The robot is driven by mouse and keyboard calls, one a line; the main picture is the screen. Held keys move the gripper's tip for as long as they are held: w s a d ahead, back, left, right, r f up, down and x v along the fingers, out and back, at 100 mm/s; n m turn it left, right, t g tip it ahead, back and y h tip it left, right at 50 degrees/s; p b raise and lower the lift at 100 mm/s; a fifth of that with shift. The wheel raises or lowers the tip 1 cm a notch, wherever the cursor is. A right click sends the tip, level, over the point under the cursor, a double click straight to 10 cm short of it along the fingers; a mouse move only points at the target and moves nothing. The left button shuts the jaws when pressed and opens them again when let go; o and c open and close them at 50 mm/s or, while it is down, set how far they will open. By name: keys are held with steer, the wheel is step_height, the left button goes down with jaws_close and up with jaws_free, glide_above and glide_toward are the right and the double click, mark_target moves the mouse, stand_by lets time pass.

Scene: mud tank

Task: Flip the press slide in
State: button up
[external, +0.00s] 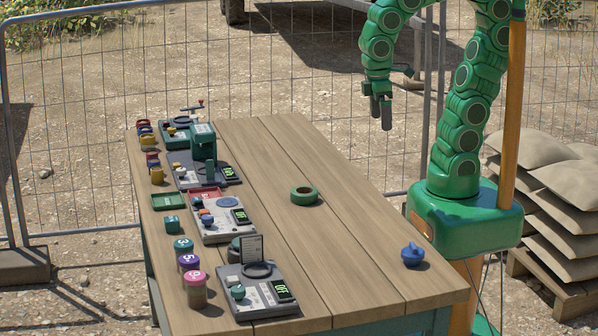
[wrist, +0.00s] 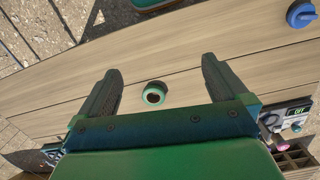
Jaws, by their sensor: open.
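A green upright press (external: 203,142) stands on a grey machine base with a small display, on the left part of the table. I cannot make out which part of it is the slide, or how far in it sits. My gripper (external: 381,116) hangs above and beyond the table's right side, well apart from the press, fingers pointing down. In the wrist view my gripper (wrist: 160,66) is open with nothing between its fingers; a green ring-shaped roll (wrist: 153,94) lies on the table below. The press is not clearly visible in the wrist view.
Other grey units line the left side: one with a lever (external: 192,107), one with a red tray (external: 207,194), one reading OFF (external: 262,296). Several coloured jars (external: 195,290) stand along that edge. A blue knob-like object (external: 412,254) sits at the right. The table's middle is mostly clear.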

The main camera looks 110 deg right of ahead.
steer(key=s+a+f+n, duration=0.1)
steer(key=s+f, duration=0.1)
steer(key=s, duration=0.5)
steer(key=shift+f+g, duration=0.2)
steer(key=shift+g, duration=0.1)
